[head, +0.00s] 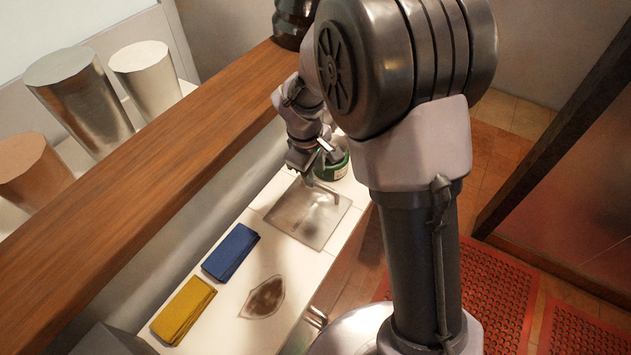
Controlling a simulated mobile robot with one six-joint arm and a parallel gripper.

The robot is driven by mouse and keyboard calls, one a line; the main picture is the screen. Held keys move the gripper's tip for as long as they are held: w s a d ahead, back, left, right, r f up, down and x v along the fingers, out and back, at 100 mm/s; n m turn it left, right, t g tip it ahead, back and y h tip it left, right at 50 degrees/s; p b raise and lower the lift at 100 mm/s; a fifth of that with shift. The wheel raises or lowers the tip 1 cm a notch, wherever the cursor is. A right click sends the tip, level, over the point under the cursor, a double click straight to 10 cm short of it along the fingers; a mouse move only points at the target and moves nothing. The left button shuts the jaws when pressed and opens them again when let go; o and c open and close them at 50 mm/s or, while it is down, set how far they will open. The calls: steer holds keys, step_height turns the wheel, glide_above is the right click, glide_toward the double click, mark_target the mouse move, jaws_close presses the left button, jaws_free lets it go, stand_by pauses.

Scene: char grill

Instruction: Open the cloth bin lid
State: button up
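The cloth bin lid (304,224) seems to be the square steel plate on the white counter. It lies flat and looks shut. A bar-like shape shows on its far part, perhaps a handle, partly blurred by reflection. My gripper (308,178) is just above the lid's far edge, pointing down. The fingertips are small and partly hidden by my wrist, so I cannot tell whether they are open or touch the handle.
A green tin (335,168) stands close behind my gripper. A blue folded cloth (231,252), a yellow folded cloth (183,311) and a dark stain (264,298) are on the counter (262,262). A raised wooden ledge (150,190) runs along the left.

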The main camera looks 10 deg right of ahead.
mark_target(317, 183)
steer(key=f, duration=0.3)
steer(key=w+f+b, duration=0.1)
steer(key=shift+d+f, duration=0.3)
steer(key=shift+d, duration=0.05)
jaws_close()
stand_by(1.1)
